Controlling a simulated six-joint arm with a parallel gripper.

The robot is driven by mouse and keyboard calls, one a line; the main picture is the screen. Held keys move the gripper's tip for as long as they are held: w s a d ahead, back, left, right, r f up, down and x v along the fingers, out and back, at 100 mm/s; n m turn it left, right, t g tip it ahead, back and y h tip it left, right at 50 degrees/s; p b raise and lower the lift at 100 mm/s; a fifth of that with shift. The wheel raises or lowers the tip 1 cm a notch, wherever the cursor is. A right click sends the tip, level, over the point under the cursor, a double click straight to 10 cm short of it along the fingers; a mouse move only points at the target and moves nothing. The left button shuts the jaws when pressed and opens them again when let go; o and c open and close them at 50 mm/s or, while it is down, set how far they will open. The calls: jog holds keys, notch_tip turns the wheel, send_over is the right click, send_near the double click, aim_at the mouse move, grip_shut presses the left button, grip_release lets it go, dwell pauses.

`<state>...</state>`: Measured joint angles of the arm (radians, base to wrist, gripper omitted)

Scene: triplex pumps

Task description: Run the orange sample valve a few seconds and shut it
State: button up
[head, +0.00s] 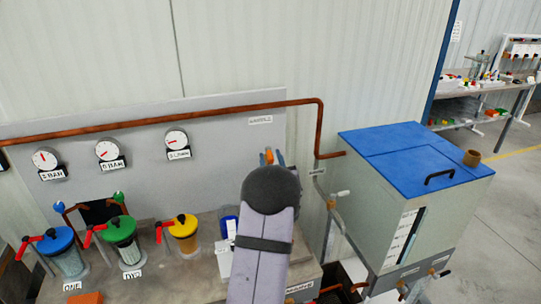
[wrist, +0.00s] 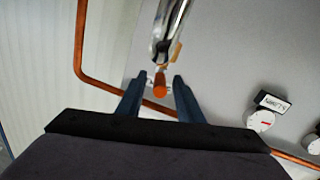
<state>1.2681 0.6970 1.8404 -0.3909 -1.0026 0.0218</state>
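The orange sample valve handle (wrist: 160,84) shows in the wrist view, below a shiny metal spout (wrist: 170,28) on the grey panel. My gripper (wrist: 159,80) has its two blue-grey fingers apart, one on each side of the orange handle. Gaps show between the handle and both fingers, so they do not appear closed on it. In the head view, a bit of orange (head: 269,155) shows beside the blue fingertips; my wrist hides most of the valve. Whether the valve is open or shut I cannot tell; no flow is visible.
Three pumps with blue (head: 55,240), green (head: 118,229) and yellow (head: 183,225) lids and red handles stand on the bench at left. A copper pipe (head: 200,114) crosses the panel above. A blue-lidded tank (head: 441,215) stands at right.

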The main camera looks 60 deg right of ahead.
jog(key=shift+w+d, duration=0.15)
jog(key=shift+d, duration=0.1)
jog(key=shift+c, duration=0.2)
grip_shut()
